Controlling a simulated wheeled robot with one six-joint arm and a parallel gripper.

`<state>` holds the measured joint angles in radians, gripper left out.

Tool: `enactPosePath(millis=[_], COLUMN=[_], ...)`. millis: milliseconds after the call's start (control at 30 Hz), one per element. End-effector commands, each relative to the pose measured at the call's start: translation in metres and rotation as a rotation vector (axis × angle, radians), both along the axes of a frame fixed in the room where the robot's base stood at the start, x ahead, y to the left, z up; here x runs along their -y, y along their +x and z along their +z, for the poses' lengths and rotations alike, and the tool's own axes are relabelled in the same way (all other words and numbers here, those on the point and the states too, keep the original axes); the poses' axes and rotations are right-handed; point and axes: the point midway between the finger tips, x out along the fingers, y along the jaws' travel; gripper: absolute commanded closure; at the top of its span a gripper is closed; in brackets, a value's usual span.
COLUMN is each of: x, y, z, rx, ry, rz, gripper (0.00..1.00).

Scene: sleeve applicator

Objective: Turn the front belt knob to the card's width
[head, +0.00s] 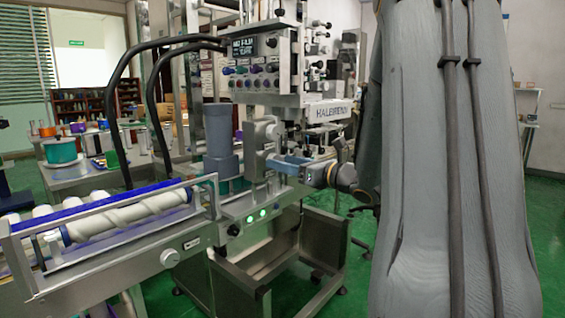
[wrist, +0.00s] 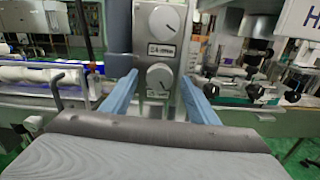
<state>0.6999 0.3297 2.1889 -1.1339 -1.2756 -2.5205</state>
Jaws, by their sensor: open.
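Two round pale knobs sit one above the other on an upright metal plate in the wrist view: the upper knob (wrist: 164,19) and the lower knob (wrist: 159,77). Each has a small dark pointer and a label too small to read, so I cannot tell which is the front belt knob. My gripper (wrist: 159,80) is open, its blue fingers appearing either side of the lower knob; I cannot tell contact. In the head view, my gripper (head: 288,164) is beside the machine's column. I see no width card.
The conveyor (head: 120,245) with a white screw roller (head: 125,215) runs to the left. A grey cylinder (head: 221,140) stands beside the plate. The control box (head: 262,65) is above. Small black hand knobs (wrist: 253,92) are at right in the wrist view.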

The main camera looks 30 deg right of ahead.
Motion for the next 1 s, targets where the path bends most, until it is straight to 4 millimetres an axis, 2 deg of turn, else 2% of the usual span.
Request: enactPosePath(millis=[133,400,467,667,1000], x=[-0.0040,-0.0043,-0.0042,-0.0041,-0.0038], y=[0.0097,0.0114,0.0113,0.0112,0.0112], z=[0.0001,-0.0001,-0.0001,-0.0001,-0.0003], rx=[0.001,0.000,0.000,-0.001,-0.016], ry=[0.001,0.001,0.001,0.002,0.045], rz=[0.001,-0.001,-0.001,-0.001,-0.001], gripper=[0.46,0.46,0.53,0.86,0.87])
